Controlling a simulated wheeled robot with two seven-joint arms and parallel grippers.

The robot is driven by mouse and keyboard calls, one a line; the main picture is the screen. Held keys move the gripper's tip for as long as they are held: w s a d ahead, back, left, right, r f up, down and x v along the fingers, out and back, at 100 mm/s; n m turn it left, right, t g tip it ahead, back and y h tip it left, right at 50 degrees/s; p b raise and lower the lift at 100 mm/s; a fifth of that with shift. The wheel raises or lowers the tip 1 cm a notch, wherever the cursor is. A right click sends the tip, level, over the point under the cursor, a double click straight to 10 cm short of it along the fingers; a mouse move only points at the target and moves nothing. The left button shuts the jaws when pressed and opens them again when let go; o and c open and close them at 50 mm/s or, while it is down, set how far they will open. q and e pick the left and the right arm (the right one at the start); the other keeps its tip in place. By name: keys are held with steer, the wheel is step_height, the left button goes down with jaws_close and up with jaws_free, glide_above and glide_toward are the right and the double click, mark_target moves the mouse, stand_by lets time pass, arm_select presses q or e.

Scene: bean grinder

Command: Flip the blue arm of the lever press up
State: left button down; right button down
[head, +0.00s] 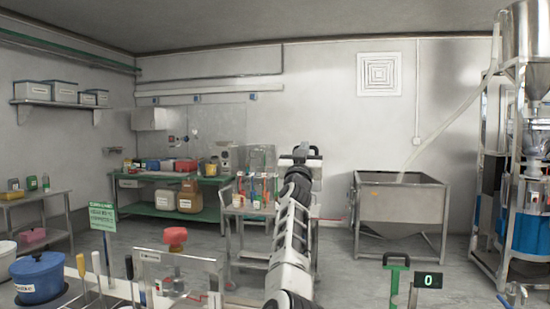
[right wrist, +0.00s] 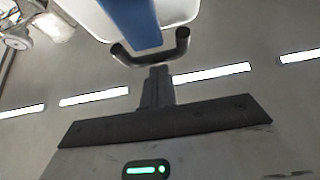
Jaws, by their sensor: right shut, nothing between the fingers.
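A blue bar (right wrist: 140,22) on a white body shows at the top of the right wrist view. A dark U-shaped piece crosses its near end; it looks like the blue arm of the lever press. In the head view I cannot make out this blue arm; my own raised arm covers the middle. My right gripper (head: 303,152) is up at the end of that arm in the head view. In the right wrist view the gripper (right wrist: 158,72) is shut and empty, its tips just below the dark piece; I cannot tell if they touch. My left gripper is not in view.

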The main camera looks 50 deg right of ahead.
steer(key=shift+d+f, duration=0.15)
steer(key=shift+d, duration=0.1)
